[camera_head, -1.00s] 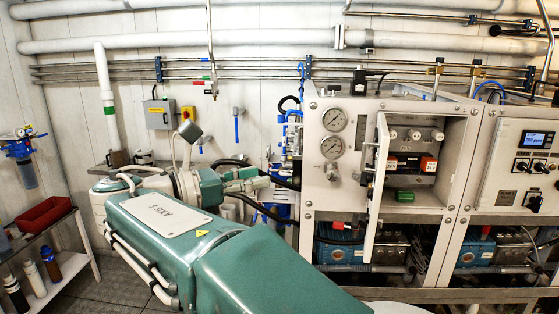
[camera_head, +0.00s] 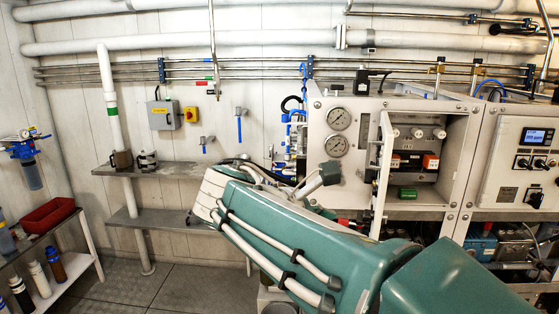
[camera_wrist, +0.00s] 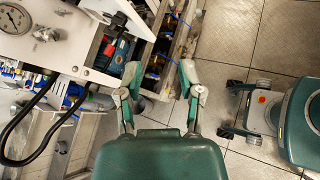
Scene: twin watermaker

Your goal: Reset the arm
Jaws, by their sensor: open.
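My gripper (camera_wrist: 160,82) shows in the wrist view with its two fingers spread apart and nothing between them. Beyond the fingers are the floor and the lower part of the machine cabinet. Part of the cabinet's lower section is hidden behind my arm.
Two gauges (camera_head: 338,119) sit on the cabinet front. A grey shelf (camera_head: 180,171) stands along the back wall. A red bin (camera_head: 48,215) sits on a rack at the left. Tiled floor (camera_head: 190,285) is clear between rack and arm. Black hoses (camera_wrist: 38,115) loop beside the cabinet.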

